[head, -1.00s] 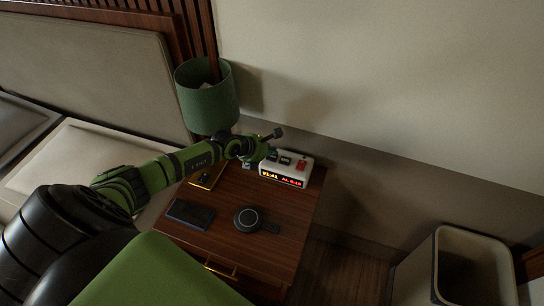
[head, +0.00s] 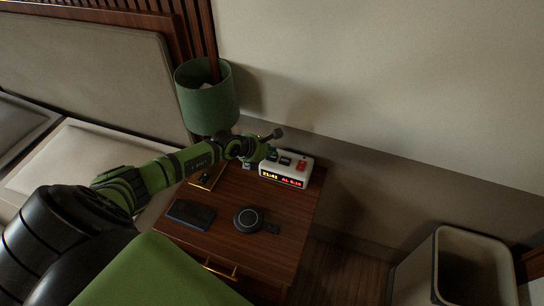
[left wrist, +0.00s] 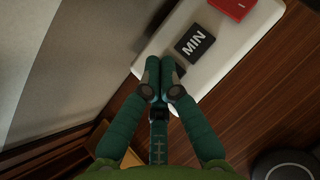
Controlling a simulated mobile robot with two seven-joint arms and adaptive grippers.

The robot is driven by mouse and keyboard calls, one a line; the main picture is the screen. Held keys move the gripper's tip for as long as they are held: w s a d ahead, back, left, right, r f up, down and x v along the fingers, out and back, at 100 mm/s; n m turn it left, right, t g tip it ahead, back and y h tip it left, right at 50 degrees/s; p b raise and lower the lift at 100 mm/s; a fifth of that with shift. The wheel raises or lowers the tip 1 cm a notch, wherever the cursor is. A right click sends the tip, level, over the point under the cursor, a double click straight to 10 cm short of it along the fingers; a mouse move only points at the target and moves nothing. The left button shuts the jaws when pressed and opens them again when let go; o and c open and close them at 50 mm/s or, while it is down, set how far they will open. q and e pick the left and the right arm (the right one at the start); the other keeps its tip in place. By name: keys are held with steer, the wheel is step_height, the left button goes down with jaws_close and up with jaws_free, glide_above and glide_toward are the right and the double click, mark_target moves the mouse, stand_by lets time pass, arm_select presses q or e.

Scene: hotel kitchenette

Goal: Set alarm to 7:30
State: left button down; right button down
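The white alarm clock (head: 300,184) stands on the nightstand near the wall. Its front shows yellow time digits and red "AL" digits, too small to read surely. In the left wrist view its white top (left wrist: 225,48) bears a black MIN button (left wrist: 194,43), a red button (left wrist: 233,8) and another dark button (left wrist: 178,71) mostly hidden by my fingertips. My left gripper (head: 268,146) is at the clock's left end. Its fingertips (left wrist: 163,80) are together with nothing between them, at or just above the partly hidden button; contact cannot be told. My right gripper is not in view.
The wooden nightstand (head: 275,248) also holds a dark phone (head: 190,214), a round black charger (head: 248,219) and a small tray (head: 206,180). A green lamp (head: 207,100) stands close behind my left arm. A bin (head: 431,262) is at lower right.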

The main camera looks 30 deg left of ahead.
mark_target(271, 159)
arm_select(q)
steer(key=shift+f, duration=0.15)
steer(key=shift+f, duration=0.3)
steer(key=shift+f+b, duration=0.35)
steer(key=shift+b, duration=0.15)
stand_by(0.3)
stand_by(0.3)
steer(key=shift+r+p, duration=0.75)
steer(key=shift+p, duration=0.1)
step_height(271, 159, up, 5)
steer(key=p, duration=0.5)
steer(key=shift+r, duration=0.1)
stand_by(1.5)
